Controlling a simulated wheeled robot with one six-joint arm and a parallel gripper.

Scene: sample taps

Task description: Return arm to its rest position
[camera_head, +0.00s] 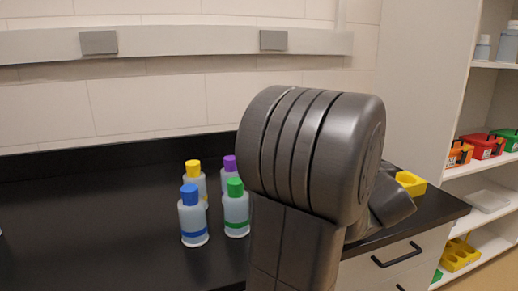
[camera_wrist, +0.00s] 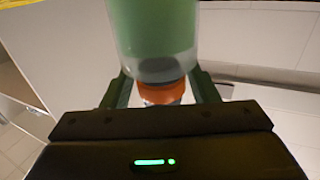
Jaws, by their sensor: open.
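My arm fills the middle of the head view, folded up in front of the counter. My gripper is hidden behind it there. In the wrist view my gripper (camera_wrist: 160,92) shows two dark green fingers standing apart. A clear cylinder with green inside (camera_wrist: 153,28) and a dark lower end stands in front of the fingers, at the top of that view. An orange part (camera_wrist: 161,92) shows below it, between the fingers. I cannot tell whether the fingers touch either one.
Bottles with blue (camera_head: 193,218), green (camera_head: 236,210), yellow (camera_head: 196,180) and purple (camera_head: 229,172) caps stand on the black counter (camera_head: 90,225), left of my arm. A yellow holder (camera_head: 411,184) is at its right end. Shelves (camera_head: 485,170) stand at right. The counter's left is mostly clear.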

